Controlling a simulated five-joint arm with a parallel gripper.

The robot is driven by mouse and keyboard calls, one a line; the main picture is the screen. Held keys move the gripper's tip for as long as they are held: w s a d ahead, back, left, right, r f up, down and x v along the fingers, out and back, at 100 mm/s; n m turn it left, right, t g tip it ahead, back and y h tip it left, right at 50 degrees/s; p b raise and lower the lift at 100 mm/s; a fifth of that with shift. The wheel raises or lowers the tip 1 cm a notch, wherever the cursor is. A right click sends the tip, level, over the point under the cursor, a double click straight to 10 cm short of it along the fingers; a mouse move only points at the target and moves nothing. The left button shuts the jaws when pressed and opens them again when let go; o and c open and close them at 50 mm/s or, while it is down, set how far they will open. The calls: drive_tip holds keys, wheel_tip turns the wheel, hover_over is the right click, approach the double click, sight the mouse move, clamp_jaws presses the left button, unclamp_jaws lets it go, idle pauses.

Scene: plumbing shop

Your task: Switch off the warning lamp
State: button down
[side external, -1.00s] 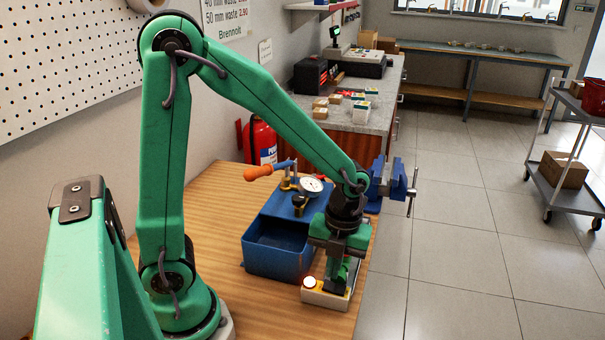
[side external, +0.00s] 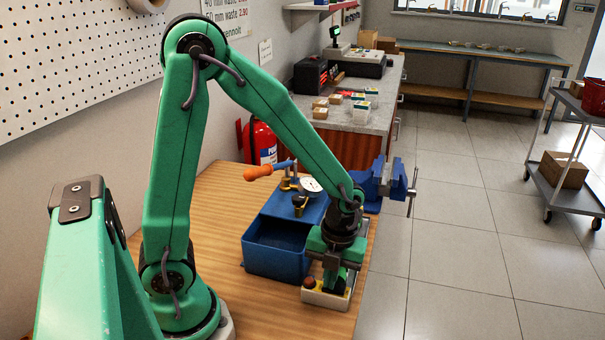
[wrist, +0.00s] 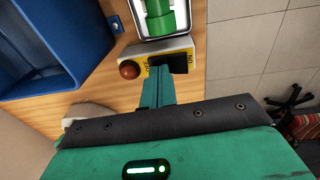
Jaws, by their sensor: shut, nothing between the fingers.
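The warning lamp (side external: 309,281) is a small dome on the left end of a pale switch box (side external: 325,299), and it looks dark red and unlit. In the wrist view the lamp (wrist: 130,69) is dull red-brown beside a yellow plate (wrist: 185,51) with a black rocker switch (wrist: 176,62). My gripper (wrist: 157,76) is shut and empty, pointing down with its tips at the lamp-side end of the rocker. Whether the tips touch the rocker cannot be told. In the side view my gripper (side external: 335,287) hides most of the switch.
An open blue toolbox (side external: 275,252) stands just left of the switch box, with a gauge (side external: 311,186) and an orange-handled tool (side external: 258,173) behind it. A blue vise (side external: 388,182) sits at the bench's far right edge. The wooden bench (side external: 225,205) is clear left of the toolbox.

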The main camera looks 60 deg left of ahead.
sight(337, 289)
drive_tip(key=shift+w+d, duration=0.1)
drive_tip(key=shift+w+d+r, duration=0.15)
drive_tip(key=shift+w+d, duration=0.3)
drive_tip(key=shift+r, duration=0.1)
idle(0.5)
wheel_tip(337, 289, up, 14)
drive_tip(key=w+d, duration=0.1)
idle(0.6)
idle(0.4)
drive_tip(key=s+a+r+n+t, duration=0.2)
drive_tip(key=s+a+n+t, duration=0.1)
drive_tip(key=n, duration=1)
drive_tip(key=s+a+r+n+t, duration=0.2)
drive_tip(key=s+n, duration=0.4)
drive_tip(key=n, duration=0.8)
drive_tip(key=shift+a+r+t, duration=0.4)
drive_tip(key=shift+a+t, duration=0.2)
drive_tip(key=shift+t, duration=0.3)
